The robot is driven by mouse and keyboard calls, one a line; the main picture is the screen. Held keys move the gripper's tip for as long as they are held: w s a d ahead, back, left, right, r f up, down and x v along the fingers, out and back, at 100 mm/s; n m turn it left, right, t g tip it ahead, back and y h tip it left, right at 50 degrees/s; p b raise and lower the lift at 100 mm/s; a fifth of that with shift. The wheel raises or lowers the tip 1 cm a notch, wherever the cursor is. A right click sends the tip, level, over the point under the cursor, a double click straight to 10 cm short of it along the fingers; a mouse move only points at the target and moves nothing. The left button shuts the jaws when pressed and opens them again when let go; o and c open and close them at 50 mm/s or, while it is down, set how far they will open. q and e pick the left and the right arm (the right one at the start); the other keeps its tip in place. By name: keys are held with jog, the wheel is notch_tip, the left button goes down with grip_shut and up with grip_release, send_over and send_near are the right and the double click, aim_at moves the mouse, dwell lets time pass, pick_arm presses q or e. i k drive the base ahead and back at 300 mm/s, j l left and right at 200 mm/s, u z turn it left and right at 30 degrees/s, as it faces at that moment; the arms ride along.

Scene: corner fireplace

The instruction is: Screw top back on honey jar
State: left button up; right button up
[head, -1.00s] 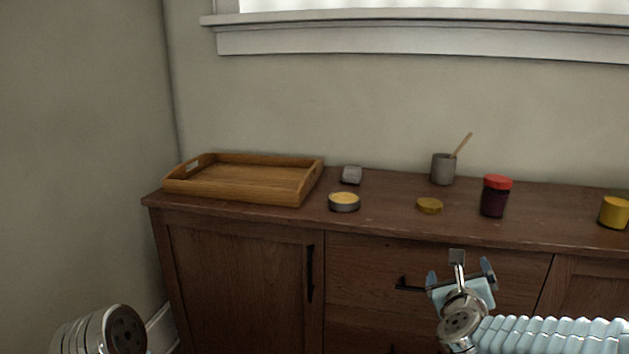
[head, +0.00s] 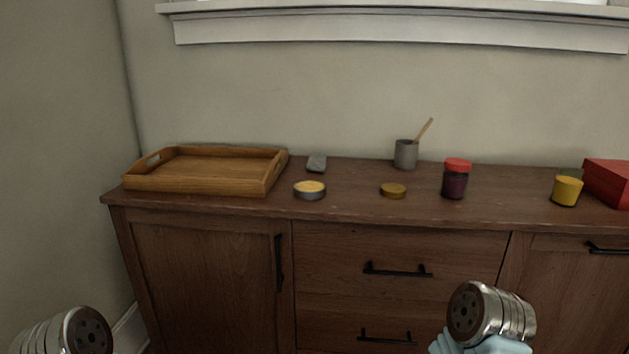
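A flat gold lid (head: 393,191) lies on the sideboard top near its middle. A yellow jar-like container (head: 566,191) stands upright to the right; I cannot tell whether it is the honey jar or whether its top is open. A dark jar with a red lid (head: 455,179) stands between them. A low round metal tin with a yellow top (head: 309,190) sits left of the gold lid. Neither gripper's fingers show.
The wooden sideboard (head: 340,215) has drawers with black handles. A wooden tray (head: 200,186) sits at its left end. A small grey block (head: 317,163) and a grey cup with a stick (head: 406,154) stand at the back. A red box (head: 608,181) is at the right edge.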

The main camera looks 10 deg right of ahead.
aim_at(568, 186)
jog(key=l+z, duration=0.1)
jog(key=z, duration=0.4)
jog(key=k+l+z, duration=0.1)
jog(key=z, duration=0.35)
jog(key=l+z, duration=0.15)
jog(key=z, duration=0.35)
